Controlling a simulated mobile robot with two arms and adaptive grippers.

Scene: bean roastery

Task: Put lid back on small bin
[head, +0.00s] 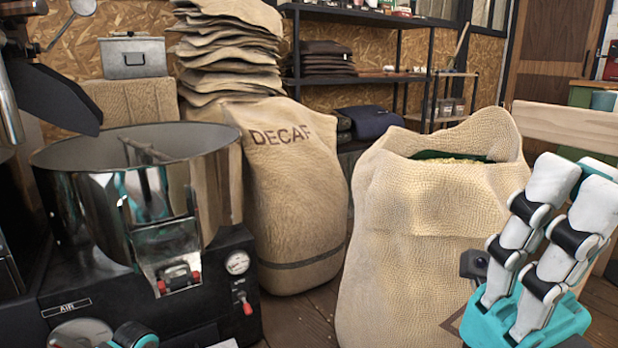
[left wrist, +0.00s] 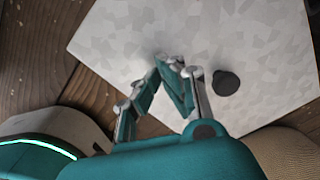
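A flat, pale grey mottled panel (left wrist: 265,45) with straight edges lies beyond my left gripper in the left wrist view. I cannot tell whether it is the lid or the top of something. A short dark round knob-like piece (left wrist: 226,84) stands on it, just right of the fingers and apart from them. My left gripper (left wrist: 168,66) has its fingertips together over the panel, with nothing visible between them. In the head view, my right gripper (head: 580,178) points upward at the right, fingers apart and empty. I cannot pick out the small bin with certainty.
A roaster with a steel drum (head: 95,210) stands at the left. An open burlap sack (head: 415,250) stands right of centre, before a DECAF sack (head: 290,200). A grey metal box (head: 133,58) sits at the back left. Wooden floor (left wrist: 35,65) shows beside the panel.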

